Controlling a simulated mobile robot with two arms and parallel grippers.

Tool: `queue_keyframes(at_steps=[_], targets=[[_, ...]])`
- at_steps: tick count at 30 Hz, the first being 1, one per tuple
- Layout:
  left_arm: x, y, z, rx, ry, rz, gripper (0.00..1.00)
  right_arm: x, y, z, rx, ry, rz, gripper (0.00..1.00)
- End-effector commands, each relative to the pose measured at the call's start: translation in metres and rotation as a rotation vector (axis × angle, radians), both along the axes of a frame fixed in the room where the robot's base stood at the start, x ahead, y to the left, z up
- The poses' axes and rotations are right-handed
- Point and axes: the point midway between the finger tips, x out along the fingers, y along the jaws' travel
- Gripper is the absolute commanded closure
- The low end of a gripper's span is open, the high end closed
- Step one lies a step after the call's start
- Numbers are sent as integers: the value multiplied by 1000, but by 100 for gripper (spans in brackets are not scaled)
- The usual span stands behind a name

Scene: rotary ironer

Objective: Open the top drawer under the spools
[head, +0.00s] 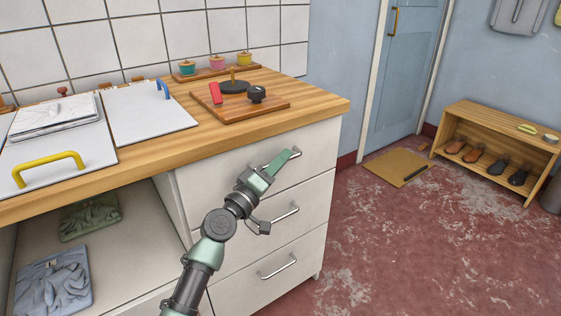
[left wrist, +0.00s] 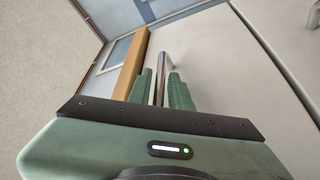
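The top drawer (head: 319,143) is the upper of three white drawers at the right end of the cabinet, and its front looks flush with the others. My left gripper (head: 288,158) is at its metal bar handle, which is partly hidden in the head view. In the left wrist view the handle (left wrist: 165,62) runs between the two green fingers (left wrist: 162,90), with a small gap on each side, so the gripper is open around it. The spools, teal (head: 187,68), pink (head: 217,63) and yellow (head: 244,59), stand on the counter above. My right gripper is not in view.
Two lower drawers have bar handles, the middle one (head: 285,212) and the bottom one (head: 278,267). An open compartment at left holds folded clothes (head: 53,281). A shoe bench (head: 483,118) stands farther right.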

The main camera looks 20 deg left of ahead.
Motion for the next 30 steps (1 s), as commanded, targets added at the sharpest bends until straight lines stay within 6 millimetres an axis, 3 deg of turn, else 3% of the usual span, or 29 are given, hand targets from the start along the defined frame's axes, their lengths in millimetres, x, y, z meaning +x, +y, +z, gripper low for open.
queue_keyframes(at_steps=[5,7,30], targets=[[0,0,0,0,0,0,80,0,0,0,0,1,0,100],[0,0,0,0,0,0,100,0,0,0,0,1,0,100],[0,0,-1,1,1,0,100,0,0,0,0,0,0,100]])
